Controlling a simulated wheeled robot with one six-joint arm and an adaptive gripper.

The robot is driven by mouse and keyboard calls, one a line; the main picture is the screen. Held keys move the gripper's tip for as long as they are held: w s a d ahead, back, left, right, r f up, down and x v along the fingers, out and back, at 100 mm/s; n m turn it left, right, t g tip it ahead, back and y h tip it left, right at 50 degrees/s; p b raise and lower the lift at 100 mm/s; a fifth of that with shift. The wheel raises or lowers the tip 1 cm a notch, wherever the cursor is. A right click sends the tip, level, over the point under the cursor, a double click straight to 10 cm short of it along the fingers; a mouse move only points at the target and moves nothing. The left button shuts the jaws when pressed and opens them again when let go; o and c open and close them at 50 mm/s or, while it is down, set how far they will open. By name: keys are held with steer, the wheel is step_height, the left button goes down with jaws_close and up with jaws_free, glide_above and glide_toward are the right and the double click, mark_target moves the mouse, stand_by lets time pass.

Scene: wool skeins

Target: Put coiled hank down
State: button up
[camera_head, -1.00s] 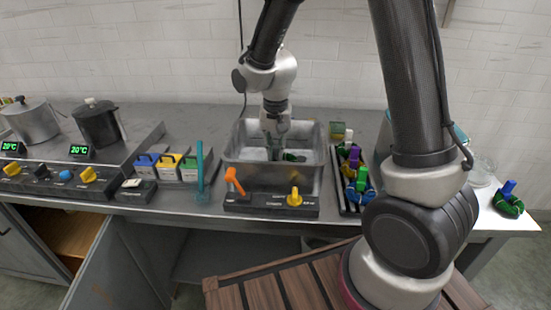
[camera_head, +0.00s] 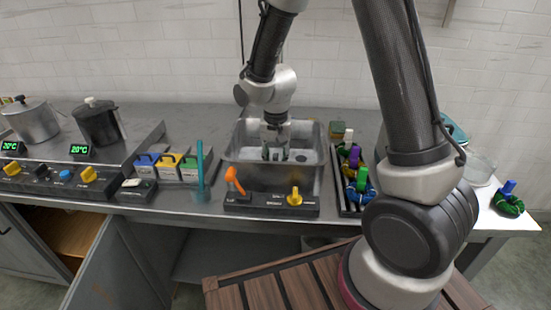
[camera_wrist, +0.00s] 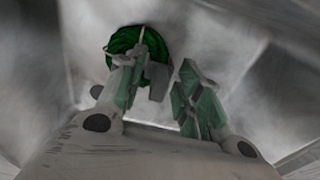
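A dark green coiled hank (camera_wrist: 124,41) shows at the top of the wrist view, against the grey metal of the sink. It lies just beyond the left fingertip, which covers part of it. A small grey piece (camera_wrist: 158,80) shows beside it; I cannot tell whether it belongs to the hank. My gripper (camera_wrist: 166,78) has its green-padded fingers apart, with a clear gap between them. In the head view my gripper (camera_head: 275,154) points down inside the steel sink (camera_head: 245,180), and I cannot make out the hank there.
An orange lever (camera_head: 235,181) and a yellow knob (camera_head: 294,197) stand at the sink's front. A dark tray (camera_head: 347,207) of coloured skeins is to the right. Another green skein (camera_head: 510,205) lies at the far right. A teal post (camera_head: 200,172) stands at the left.

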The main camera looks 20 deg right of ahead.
step_height(320, 180, up, 12)
steer(key=r, duration=0.1)
steer(key=s+d+r+n+t, duration=0.1)
steer(key=s+d+r, duration=0.2)
steer(key=s+d, duration=0.2)
steer(key=s+d+r+n+t, duration=0.1)
steer(key=s+d+r, duration=0.3)
steer(key=s, duration=0.6)
steer(key=s+d+r+n+t, duration=0.1)
steer(key=s+d+r+n, duration=0.1)
steer(key=s+d+r, duration=0.2)
steer(key=s+d, duration=0.2)
steer(key=s, duration=0.1)
steer(key=shift+s+t, duration=0.2)
steer(key=shift+t, duration=0.1)
